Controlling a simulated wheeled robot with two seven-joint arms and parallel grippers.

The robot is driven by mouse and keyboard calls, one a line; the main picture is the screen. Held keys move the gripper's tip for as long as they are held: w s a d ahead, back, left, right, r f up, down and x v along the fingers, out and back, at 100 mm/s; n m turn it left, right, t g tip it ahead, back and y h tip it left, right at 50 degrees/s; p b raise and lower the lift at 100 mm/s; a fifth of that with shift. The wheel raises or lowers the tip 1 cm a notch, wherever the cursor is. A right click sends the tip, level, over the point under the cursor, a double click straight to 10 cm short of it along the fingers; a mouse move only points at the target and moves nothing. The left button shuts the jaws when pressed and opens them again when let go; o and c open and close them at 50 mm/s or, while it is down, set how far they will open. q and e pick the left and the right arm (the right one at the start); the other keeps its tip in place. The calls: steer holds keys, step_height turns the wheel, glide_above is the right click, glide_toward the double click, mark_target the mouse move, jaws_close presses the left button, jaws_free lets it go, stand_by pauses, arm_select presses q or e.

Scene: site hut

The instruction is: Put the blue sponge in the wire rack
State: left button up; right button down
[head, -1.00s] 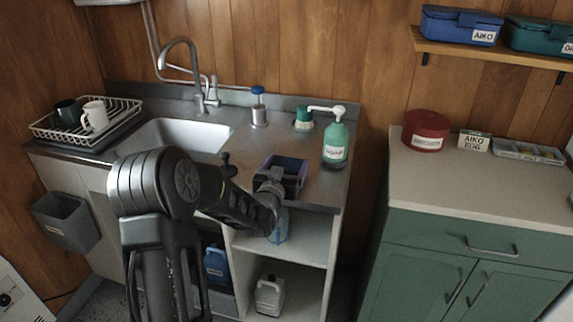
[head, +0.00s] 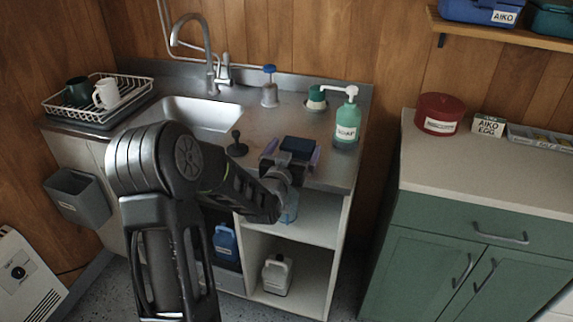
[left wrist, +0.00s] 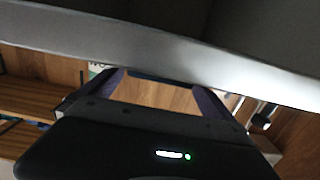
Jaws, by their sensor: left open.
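The blue sponge (head: 298,144) looks like a dark blue block near the counter's front edge, left of the soap bottle. My left gripper (head: 291,155) is open, with its purple fingers on either side of the sponge. I cannot tell whether they touch it. In the left wrist view, a thin dark blue strip, likely the sponge (left wrist: 160,78), shows between the fingers of the left gripper (left wrist: 165,88). The white wire rack (head: 118,108) stands at the counter's far left, holding a dark green mug (head: 78,91) and a white mug (head: 106,94). My right gripper is not in view.
The sink (head: 200,115) and tap (head: 207,60) lie between rack and gripper. A black knobbed thing (head: 237,146) stands left of the gripper. A green soap bottle (head: 347,122) stands to its right, a blue-topped dispenser (head: 269,90) behind. Open shelves lie below the counter.

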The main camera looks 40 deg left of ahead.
arm_select(q)
steer(key=v, duration=0.9)
steer(key=shift+b, duration=0.45)
steer(key=shift+c, duration=0.2)
